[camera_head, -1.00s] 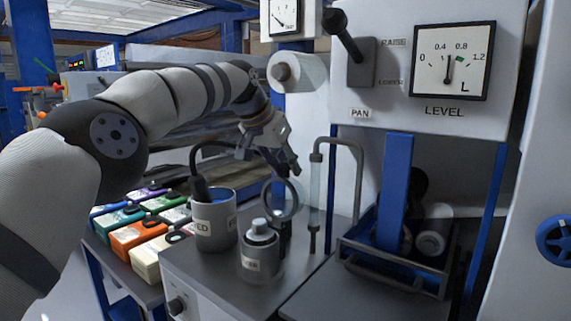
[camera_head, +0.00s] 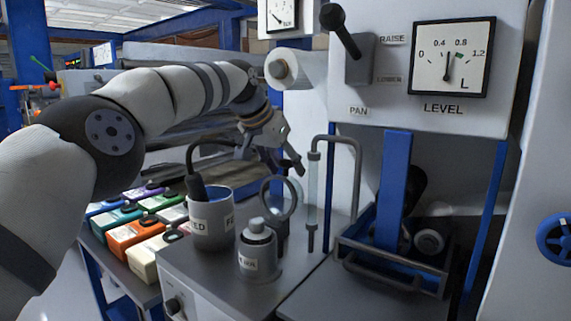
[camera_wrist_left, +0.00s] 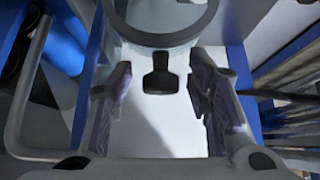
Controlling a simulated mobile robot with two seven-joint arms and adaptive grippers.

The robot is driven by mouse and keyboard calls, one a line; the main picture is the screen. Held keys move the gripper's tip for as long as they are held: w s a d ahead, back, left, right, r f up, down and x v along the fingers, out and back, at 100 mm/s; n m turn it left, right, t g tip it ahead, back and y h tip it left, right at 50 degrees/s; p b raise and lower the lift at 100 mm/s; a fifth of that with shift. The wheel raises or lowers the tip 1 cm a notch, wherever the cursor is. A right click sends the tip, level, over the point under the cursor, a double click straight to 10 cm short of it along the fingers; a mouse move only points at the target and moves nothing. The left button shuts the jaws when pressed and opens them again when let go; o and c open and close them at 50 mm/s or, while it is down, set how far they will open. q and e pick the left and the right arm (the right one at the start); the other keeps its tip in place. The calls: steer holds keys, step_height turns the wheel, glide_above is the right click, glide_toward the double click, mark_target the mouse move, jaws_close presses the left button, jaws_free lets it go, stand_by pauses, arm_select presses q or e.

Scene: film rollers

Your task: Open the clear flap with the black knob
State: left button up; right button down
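The black knob (camera_wrist_left: 160,74) shows in the left wrist view, in line with the gap between the fingers of my left gripper (camera_wrist_left: 158,88). A pale panel (camera_wrist_left: 160,130) lies behind it; the clear flap's edges are hard to make out. In the head view my left gripper (camera_head: 271,158) hangs in front of the machine, below the white roll, with its fingers apart. The fingers do not visibly touch the knob, and depth to it is unclear. The knob cannot be made out in the head view. My right gripper is not in view.
A labelled pot (camera_head: 212,225), a capped jar (camera_head: 259,260) and a ring on a stand (camera_head: 282,197) stand on the grey bench below the gripper. A bent pipe (camera_head: 357,175) rises to its right. The white roll (camera_head: 281,69) is above.

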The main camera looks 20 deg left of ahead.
arm_select(q)
steer(key=v, duration=1.2)
